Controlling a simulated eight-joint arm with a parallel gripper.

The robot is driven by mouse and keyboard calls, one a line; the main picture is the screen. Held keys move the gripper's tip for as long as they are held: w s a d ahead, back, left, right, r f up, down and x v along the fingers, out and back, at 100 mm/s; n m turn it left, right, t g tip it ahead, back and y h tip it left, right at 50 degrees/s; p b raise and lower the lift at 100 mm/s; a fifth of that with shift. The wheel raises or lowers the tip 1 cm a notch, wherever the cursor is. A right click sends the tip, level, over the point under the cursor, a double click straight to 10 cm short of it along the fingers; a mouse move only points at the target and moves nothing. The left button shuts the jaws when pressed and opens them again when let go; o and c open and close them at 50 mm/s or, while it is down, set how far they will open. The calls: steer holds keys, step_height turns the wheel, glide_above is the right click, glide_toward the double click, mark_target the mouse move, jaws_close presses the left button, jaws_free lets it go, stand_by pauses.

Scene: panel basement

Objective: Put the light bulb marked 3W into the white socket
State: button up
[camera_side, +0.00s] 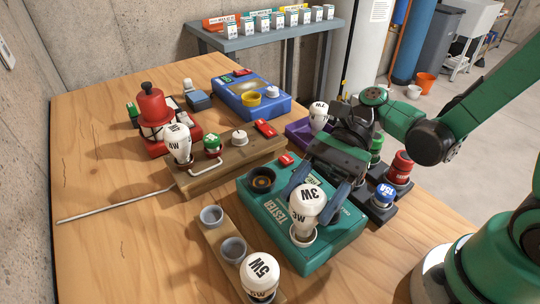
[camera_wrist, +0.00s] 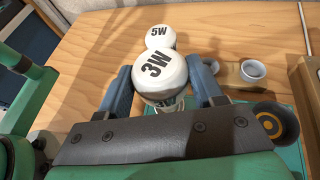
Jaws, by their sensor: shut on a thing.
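The 3W bulb (camera_side: 308,200) is white with black lettering and stands upright over the front part of the green tester (camera_side: 342,232). In the wrist view the 3W bulb (camera_wrist: 160,75) lies between the two blue fingers. My gripper (camera_side: 318,190) is shut on it, one finger on each side. The white socket (camera_side: 303,239) is a pale ring on the tester, directly under the bulb. The bulb's narrow lower end is at the ring; I cannot tell how deep it sits. The gripper also shows in the wrist view (camera_wrist: 162,88).
A dark socket (camera_side: 262,179) is on the tester beside the bulb. A 5W bulb (camera_side: 259,276) stands in a wooden holder (camera_side: 212,240) with grey cups in front. A 4W bulb (camera_side: 178,142) stands on a wooden board (camera_side: 225,160). The table's left side is mostly clear, except a metal rod (camera_side: 115,206).

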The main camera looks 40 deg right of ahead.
steer(key=shift+f, duration=0.35)
steer(key=shift+r, duration=0.15)
stand_by(0.3)
steer(key=shift+r, duration=0.65)
steer(key=shift+f, duration=1)
stand_by(0.5)
steer(key=o, duration=1)
